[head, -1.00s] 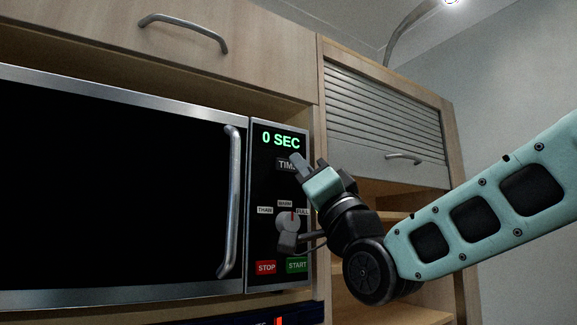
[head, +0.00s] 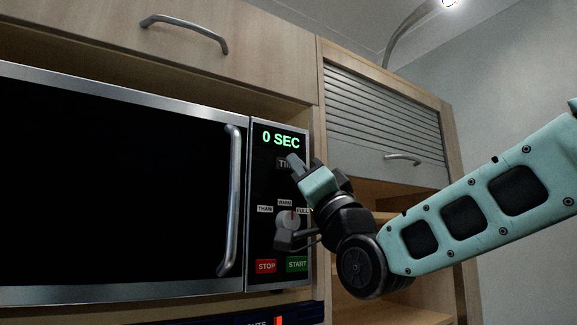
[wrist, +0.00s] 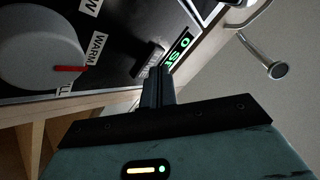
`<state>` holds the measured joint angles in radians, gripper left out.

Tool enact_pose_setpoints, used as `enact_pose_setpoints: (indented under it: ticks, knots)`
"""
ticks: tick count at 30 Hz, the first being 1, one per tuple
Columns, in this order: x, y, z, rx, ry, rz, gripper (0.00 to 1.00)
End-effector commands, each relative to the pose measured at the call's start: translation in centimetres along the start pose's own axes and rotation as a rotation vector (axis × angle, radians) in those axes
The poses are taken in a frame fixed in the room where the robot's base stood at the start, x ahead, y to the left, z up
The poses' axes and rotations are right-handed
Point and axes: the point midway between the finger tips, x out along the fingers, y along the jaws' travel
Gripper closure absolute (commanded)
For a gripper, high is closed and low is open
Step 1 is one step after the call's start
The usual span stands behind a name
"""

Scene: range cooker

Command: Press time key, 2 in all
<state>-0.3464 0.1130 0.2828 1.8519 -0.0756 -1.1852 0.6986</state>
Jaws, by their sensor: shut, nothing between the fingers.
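The microwave's control panel (head: 262,185) is at the right of the microwave, with a green display (head: 281,140) that reads 0 SEC. The time key (head: 281,162) is a small dark key below the display, partly hidden by my gripper in the head view. My gripper (head: 292,161) is shut and empty, with its fingertips over or just in front of the time key. In the wrist view the fingertips (wrist: 157,75) point at the key (wrist: 150,60), close to the display (wrist: 180,48). I cannot tell whether they touch.
A grey dial (head: 287,220), a red STOP key (head: 265,267) and a green START key (head: 297,265) are lower on the panel. The microwave's door handle (head: 231,200) stands out left of the panel. A roller-shutter cabinet (head: 380,125) is to the right.

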Motion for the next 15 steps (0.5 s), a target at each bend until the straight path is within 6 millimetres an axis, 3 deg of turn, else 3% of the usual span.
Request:
enact_pose_setpoints:
  ticks: [15]
  knots:
    - [0.41,0.31,0.34,0.000,0.000,-0.001,1.00]
